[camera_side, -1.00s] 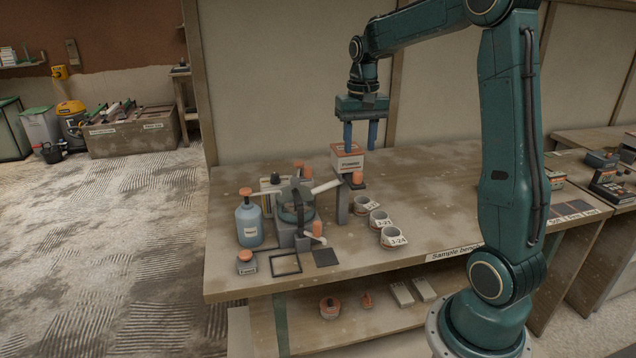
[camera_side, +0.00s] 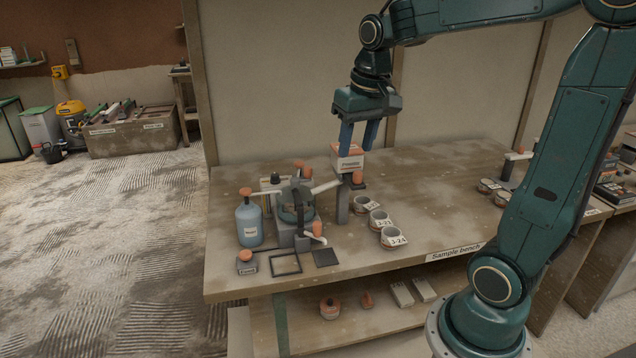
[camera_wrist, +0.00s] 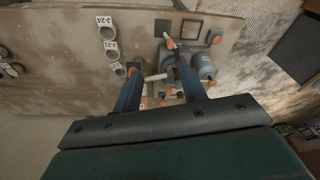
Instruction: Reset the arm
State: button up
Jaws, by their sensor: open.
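My gripper (camera_side: 358,148) is open, with its two blue fingers pointing down at the back of the sample bench (camera_side: 430,190). In the side view the fingers overlap a white and orange labelled box (camera_side: 349,163); whether they touch it I cannot tell. In the wrist view my gripper (camera_wrist: 165,92) shows its fingers spread apart, with nothing clearly held between them.
Labelled cups J-24 (camera_side: 394,238) and J-21 (camera_side: 380,221) stand in a row with another cup. A blue bottle (camera_side: 249,222) and a grey apparatus (camera_side: 297,210) stand at left. More cups (camera_side: 488,186) stand at right. The bench's middle right is clear.

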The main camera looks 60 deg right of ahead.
jog(key=s+a+f+n+t, duration=0.1)
jog(key=s+a+n+t, duration=0.2)
jog(key=s+a, duration=0.8)
jog(key=n, duration=0.2)
jog(key=shift+s+a+f+n+t+y, duration=0.15)
jog(key=shift+s+n+t+y, duration=0.15)
jog(key=shift+s+y, duration=0.1)
jog(key=shift+c, duration=0.2)
dwell(0.4)
